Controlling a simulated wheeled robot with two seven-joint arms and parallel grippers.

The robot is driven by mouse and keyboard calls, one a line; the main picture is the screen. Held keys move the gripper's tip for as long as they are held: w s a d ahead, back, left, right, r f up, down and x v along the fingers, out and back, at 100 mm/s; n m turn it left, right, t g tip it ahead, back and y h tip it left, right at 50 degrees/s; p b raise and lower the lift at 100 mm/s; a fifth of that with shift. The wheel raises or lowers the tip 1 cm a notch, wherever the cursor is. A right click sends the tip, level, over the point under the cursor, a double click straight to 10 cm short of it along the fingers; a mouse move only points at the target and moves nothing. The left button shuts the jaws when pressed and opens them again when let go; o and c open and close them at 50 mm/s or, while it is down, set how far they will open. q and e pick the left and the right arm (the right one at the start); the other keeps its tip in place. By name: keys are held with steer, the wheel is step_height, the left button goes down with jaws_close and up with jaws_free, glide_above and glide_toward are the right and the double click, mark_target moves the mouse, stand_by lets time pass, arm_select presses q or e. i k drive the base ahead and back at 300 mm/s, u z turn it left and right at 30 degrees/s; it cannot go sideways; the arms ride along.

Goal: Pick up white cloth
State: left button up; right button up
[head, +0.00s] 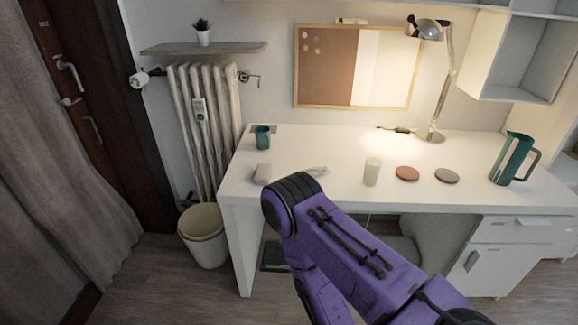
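A small pale, rounded block-like item (262,173) lies at the left front of the white desk (330,150). A flat whitish item (317,170) lies to its right, partly close behind my arm. Either could be the white cloth; both are too small to tell. My purple arm with a black joint rises from the lower right in front of the desk, its bend near the desk's front edge. Neither gripper shows in the head view, so their openings are hidden.
On the desk stand a green cup (263,137), a pale cylinder (372,172), a brown disc (407,173), a grey disc (447,176), a green pitcher (513,160) and a lamp (440,85). A bin (203,237) stands left of the desk. The desk's middle back is clear.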

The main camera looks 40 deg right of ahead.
mark_target(262, 176)
steer(key=z, duration=0.85)
steer(key=i, duration=0.75)
steer(key=z, duration=0.85)
